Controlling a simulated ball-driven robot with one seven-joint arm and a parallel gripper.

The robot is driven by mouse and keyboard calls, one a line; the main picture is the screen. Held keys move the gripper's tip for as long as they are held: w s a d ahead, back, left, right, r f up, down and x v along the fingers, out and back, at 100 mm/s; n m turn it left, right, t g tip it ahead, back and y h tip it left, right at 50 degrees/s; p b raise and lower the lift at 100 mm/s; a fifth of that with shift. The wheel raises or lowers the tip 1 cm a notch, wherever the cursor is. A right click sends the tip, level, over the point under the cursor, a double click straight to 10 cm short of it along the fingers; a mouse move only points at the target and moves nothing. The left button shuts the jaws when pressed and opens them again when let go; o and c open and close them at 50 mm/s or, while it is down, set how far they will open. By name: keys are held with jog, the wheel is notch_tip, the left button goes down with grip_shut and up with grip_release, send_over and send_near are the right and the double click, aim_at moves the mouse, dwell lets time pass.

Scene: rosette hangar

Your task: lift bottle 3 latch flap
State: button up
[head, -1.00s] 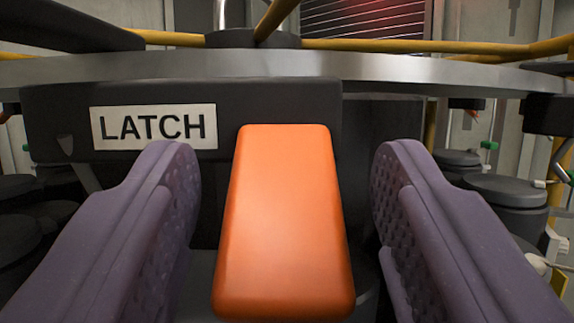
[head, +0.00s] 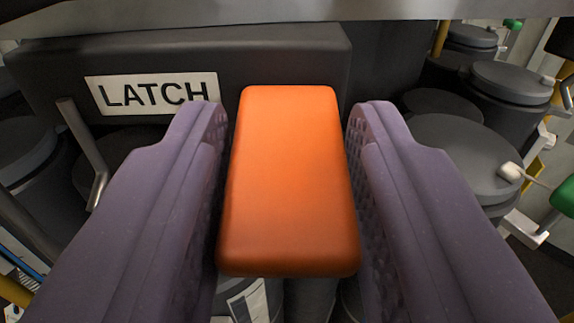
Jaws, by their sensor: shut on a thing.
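The orange latch flap (head: 288,185) sticks out toward me from a dark latch housing (head: 275,62), just right of its white LATCH label (head: 152,93). My gripper (head: 287,125) has one purple finger on each side of the flap and is shut on it. The fingers' inner pads lie along the flap's left and right edges. No bottle number is readable here.
A grey metal rim (head: 300,12) crosses the top. Dark lidded cylinders stand at right (head: 455,155) and left (head: 28,150). A bent metal rod (head: 85,150) hangs below the label. A green-handled piece (head: 563,196) is at the right edge.

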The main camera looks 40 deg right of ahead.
jog(key=shift+r+p, duration=0.2)
jog(key=shift+p, duration=0.15)
jog(key=o, duration=1)
jog(key=shift+c, duration=0.2)
jog(key=b+v, duration=0.1)
jog(key=v, duration=0.6)
jog(key=shift+s+a, duration=0.25)
jog(key=shift+r, duration=0.15)
